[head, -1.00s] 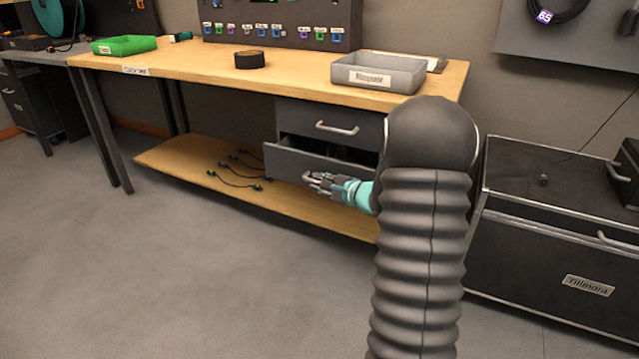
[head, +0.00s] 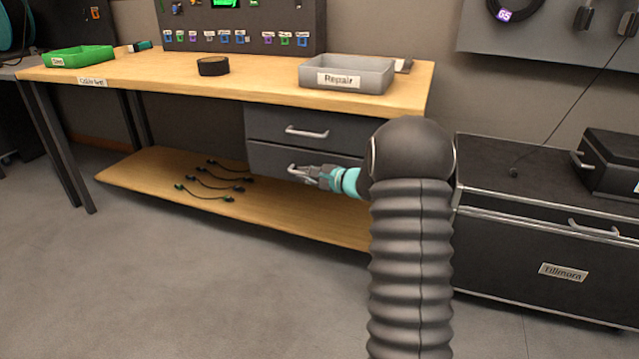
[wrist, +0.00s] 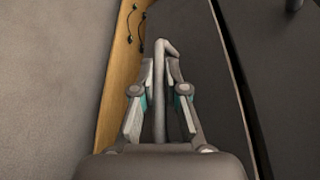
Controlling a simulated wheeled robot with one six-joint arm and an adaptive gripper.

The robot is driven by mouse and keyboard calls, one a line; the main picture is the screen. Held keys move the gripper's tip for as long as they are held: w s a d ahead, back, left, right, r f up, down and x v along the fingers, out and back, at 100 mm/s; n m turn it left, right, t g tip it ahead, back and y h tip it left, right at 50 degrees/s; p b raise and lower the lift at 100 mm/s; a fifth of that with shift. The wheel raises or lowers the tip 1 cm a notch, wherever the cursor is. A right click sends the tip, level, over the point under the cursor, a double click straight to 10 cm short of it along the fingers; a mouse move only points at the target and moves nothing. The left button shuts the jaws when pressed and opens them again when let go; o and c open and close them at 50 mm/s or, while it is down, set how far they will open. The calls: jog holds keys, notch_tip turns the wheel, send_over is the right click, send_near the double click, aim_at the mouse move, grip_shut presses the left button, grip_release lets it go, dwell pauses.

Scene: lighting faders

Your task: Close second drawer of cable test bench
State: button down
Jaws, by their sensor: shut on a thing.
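The cable test bench (head: 262,84) has a wooden top and two dark drawers under its right part. The second drawer (head: 268,158) is the lower one; its front now looks flush, or nearly flush, with the upper drawer (head: 270,124). My gripper (head: 300,172) is at the second drawer's handle (head: 292,168). In the wrist view my gripper's fingers (wrist: 160,90) are shut on the handle bar (wrist: 160,75), one finger on each side. My arm hides the right end of the second drawer in the head view.
A grey Repair tray (head: 347,88), a black tape roll (head: 213,66) and a green tray (head: 80,57) stand on the bench top. Short cables (head: 210,180) lie on the lower shelf (head: 290,222). A dark case (head: 545,240) stands at right. The floor in front is clear.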

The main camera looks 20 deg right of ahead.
jog(key=shift+w+d+r, duration=0.1)
jog(key=shift+w+d, duration=0.05)
jog(key=shift+w, duration=0.05)
jog(key=c, duration=1.5)
grip_release()
jog(key=v, duration=1.2)
